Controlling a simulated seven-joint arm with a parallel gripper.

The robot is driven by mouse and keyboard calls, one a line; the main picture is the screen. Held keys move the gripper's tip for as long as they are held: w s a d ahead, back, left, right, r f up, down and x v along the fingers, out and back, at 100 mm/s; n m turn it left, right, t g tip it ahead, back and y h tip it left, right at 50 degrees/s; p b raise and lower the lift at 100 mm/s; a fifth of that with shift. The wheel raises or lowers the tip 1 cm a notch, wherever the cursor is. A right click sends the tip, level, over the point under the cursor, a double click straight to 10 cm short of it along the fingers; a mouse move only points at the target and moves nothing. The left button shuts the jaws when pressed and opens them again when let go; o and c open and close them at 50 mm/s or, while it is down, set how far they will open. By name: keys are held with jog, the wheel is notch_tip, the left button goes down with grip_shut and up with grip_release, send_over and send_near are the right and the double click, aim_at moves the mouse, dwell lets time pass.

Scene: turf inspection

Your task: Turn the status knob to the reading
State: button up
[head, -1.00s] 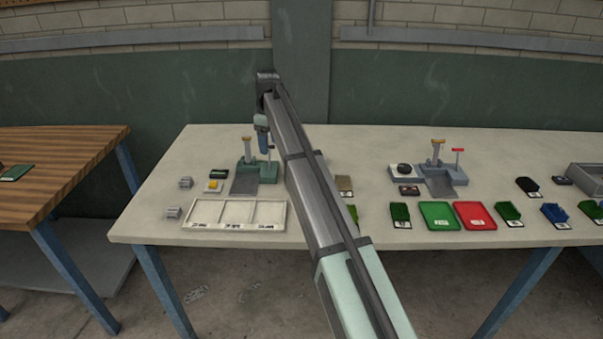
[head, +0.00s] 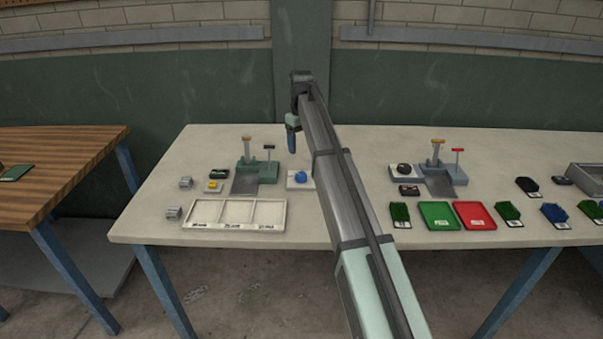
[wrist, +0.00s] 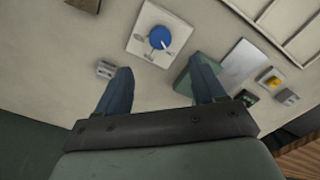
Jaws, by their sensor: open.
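A blue round knob (head: 300,176) sits on a square white plate (head: 293,184) near the middle of the table. The wrist view also shows the knob (wrist: 159,36) with a pale pointer mark and small dark marks on its plate (wrist: 139,44). My gripper (head: 292,150) is above and behind the knob, pointing down, and touches nothing. In the wrist view its two blue fingers (wrist: 161,64) are spread apart and empty, with the knob beyond the tips. A small dark display (head: 219,174) lies left of the green station; its reading is too small to make out.
The green station (head: 264,170) with upright posts stands just left of the knob. A white tray (head: 188,214) with compartments lies in front. A grey station (head: 457,176), a black knob (head: 404,168) and green and red trays (head: 437,203) (head: 474,204) are at the right.

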aim_at(302, 175)
notch_tip(302, 175, down, 12)
dwell(0.5)
jog(key=c, duration=1.1)
